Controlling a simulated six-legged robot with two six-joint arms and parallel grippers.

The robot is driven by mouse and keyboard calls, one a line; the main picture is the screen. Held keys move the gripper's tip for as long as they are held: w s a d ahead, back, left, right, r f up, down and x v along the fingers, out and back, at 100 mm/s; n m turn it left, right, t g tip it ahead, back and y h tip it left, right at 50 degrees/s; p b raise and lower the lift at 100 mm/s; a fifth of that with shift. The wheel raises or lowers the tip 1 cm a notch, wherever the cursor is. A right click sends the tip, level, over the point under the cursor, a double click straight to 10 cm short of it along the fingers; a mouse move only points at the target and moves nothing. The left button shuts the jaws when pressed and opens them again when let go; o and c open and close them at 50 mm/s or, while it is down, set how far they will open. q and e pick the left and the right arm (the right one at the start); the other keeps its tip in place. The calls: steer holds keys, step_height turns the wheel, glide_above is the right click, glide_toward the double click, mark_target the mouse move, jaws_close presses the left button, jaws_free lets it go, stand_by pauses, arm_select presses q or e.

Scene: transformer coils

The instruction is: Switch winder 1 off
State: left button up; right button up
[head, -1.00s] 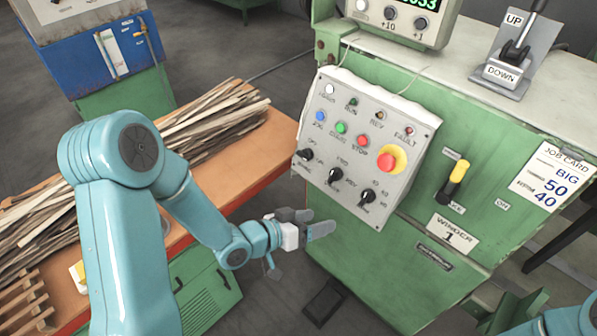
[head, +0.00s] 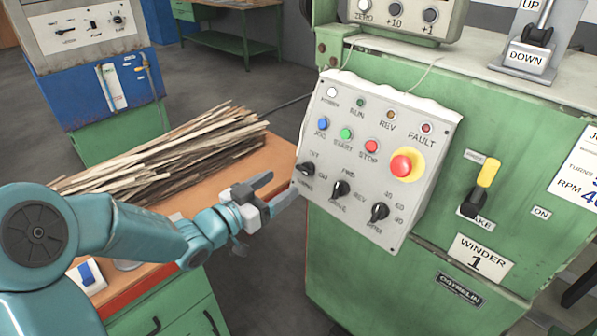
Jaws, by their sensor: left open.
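Winder 1 is a green machine (head: 400,268) with a "WINDER 1" plate (head: 480,259). Its sloping grey control panel (head: 392,226) carries a blue button (head: 322,124), a green START button (head: 346,134), a red STOP button (head: 371,146) and a red mushroom button (head: 401,166) on yellow. Below are three black rotary knobs: left (head: 305,168), middle (head: 341,188) and right (head: 379,211). A bright white lamp (head: 332,92) sits at the top left. My left gripper (head: 284,185) is open and empty, just left of the panel's lower left edge, pointing toward the left knob. My right gripper is out of view.
A yellow-handled lever (head: 487,173) and an ON label (head: 541,213) are right of the panel. An UP/DOWN lever (head: 539,35) stands on top. Wooden strips (head: 170,150) lie on an orange bench (head: 270,160) at left. A blue cabinet (head: 90,90) stands behind.

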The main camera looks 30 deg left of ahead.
mark_target(301, 170)
arm_select(q)
steer(key=x, duration=0.7)
steer(key=shift+w, duration=0.1)
steer(key=shift+c, duration=0.3)
steer(key=c, duration=1)
